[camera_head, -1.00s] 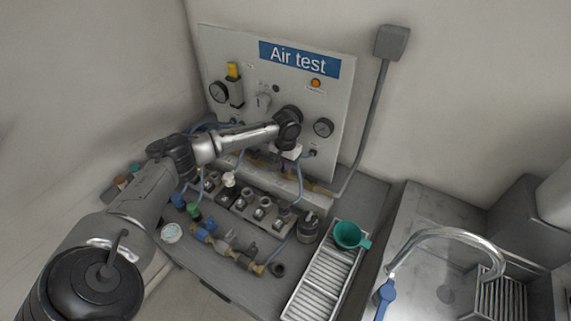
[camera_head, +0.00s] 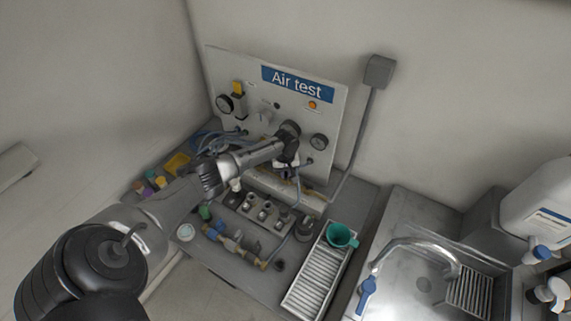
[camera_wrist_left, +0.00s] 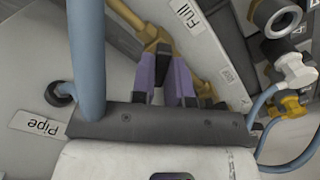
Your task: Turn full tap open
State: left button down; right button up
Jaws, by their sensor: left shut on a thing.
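In the left wrist view a white "Full" label (camera_wrist_left: 188,16) sits beside a brass pipe fitting (camera_wrist_left: 151,33). My left gripper (camera_wrist_left: 163,62), with two lavender fingers, is shut on a small dark part, which looks like the handle of the full tap (camera_wrist_left: 162,49). The fingers hide most of the handle, so I cannot tell its angle. In the head view my left gripper (camera_head: 285,163) is low in front of the "Air test" panel (camera_head: 298,84); the tap is hidden there. My right gripper is not in view.
A blue hose (camera_wrist_left: 88,60) passes close to the gripper in the left wrist view, near a "Pipe" label (camera_wrist_left: 37,123). The head view shows a valve block (camera_head: 262,210), a green cup (camera_head: 341,235) on a slatted tray (camera_head: 318,272), and a sink (camera_head: 425,275) at right.

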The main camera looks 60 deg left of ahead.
pick_arm(q)
jog(key=n+p, duration=0.4)
jog(key=shift+r+n, duration=0.15)
jog(key=shift+n, duration=0.15)
jog(key=n+p, duration=0.1)
jog(key=n, duration=0.3)
jog(key=shift+p, duration=0.4)
jog(key=shift+n, duration=0.8)
jog(key=shift+p, duration=0.3)
jog(key=c, duration=1.2)
grip_release()
jog(key=shift+a, duration=0.1)
jog(key=shift+c, duration=0.2)
jog(key=shift+o, duration=0.6)
